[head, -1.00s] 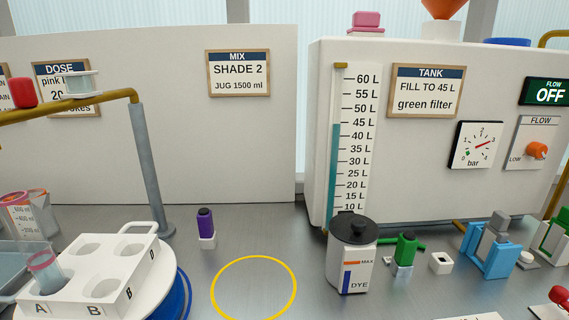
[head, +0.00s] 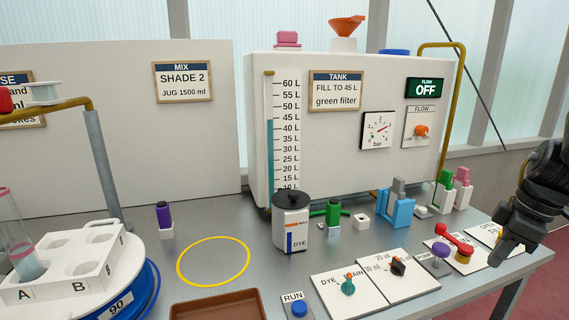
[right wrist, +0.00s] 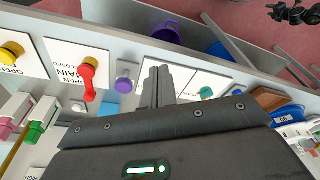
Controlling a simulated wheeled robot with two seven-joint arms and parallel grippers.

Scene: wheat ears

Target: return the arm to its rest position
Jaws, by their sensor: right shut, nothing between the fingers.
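My right gripper (head: 507,248) is at the right edge of the head view, above the right end of the bench, fingers pointing down. It is shut and empty. In the right wrist view its closed fingers (right wrist: 160,85) show against the bench panels, with nothing between them. A dark jointed piece that looks like my left gripper (right wrist: 290,13) is in the top right corner of the right wrist view. It is small and cut off, so its jaws cannot be read. No left arm shows in the head view.
Near my right gripper are a red valve handle (head: 455,240), a purple push knob (head: 441,252) and a white panel (head: 488,236). Blue clamp (head: 395,208) and green and pink blocks stand behind. The dye canister (head: 291,225) stands mid-bench. Floor lies beyond the bench's right edge.

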